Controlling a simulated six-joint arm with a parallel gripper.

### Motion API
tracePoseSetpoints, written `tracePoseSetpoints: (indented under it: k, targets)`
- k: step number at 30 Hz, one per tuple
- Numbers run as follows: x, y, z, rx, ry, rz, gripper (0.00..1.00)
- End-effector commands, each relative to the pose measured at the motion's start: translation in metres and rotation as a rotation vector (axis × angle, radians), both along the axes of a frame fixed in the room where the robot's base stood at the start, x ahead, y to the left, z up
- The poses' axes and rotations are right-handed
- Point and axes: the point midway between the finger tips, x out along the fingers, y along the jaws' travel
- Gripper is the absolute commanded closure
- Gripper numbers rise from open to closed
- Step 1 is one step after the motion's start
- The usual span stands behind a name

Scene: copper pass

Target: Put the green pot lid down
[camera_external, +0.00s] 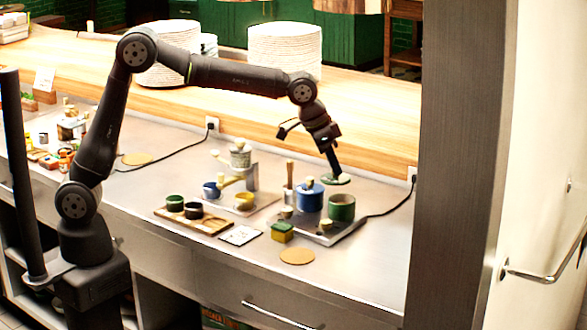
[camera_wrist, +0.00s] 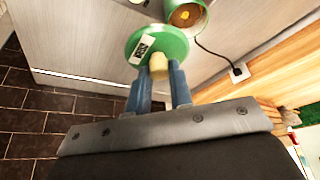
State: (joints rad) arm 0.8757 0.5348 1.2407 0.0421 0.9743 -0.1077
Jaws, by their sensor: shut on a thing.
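My gripper (camera_external: 335,171) reaches down over the right part of the steel counter. It is shut on the pale knob of the green pot lid (camera_external: 341,181). In the wrist view the lid (camera_wrist: 149,42), round and green with a small black-and-white label, is at the fingertips (camera_wrist: 158,70). The green pot (camera_external: 342,210) stands open at the right of the cluster; the lid appears just behind and above it, not on it. The pot (camera_wrist: 187,5) shows something orange-brown inside in the wrist view. I cannot tell how high the lid is above the counter.
A blue pot (camera_external: 309,199) with a pale knob stands close left of the green pot. A black cable (camera_external: 388,210) runs to a wall socket. The counter's right front is clear.

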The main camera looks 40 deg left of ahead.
Motion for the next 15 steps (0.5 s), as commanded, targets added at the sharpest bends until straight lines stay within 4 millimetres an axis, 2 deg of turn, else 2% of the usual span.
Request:
tracePoseSetpoints:
  k: [1, 3, 8, 11, 15]
  targets:
    - [-0.013, -0.004, 0.008, 0.000, -0.002, -0.006, 1.00]
    - [-0.025, -0.007, 0.015, -0.001, 0.000, -0.004, 1.00]
    - [-0.045, -0.013, 0.028, 0.000, 0.000, -0.003, 1.00]
    - [-0.057, -0.015, 0.030, 0.002, 0.000, -0.003, 1.00]
    - [-0.093, -0.019, 0.023, 0.007, 0.003, -0.003, 1.00]
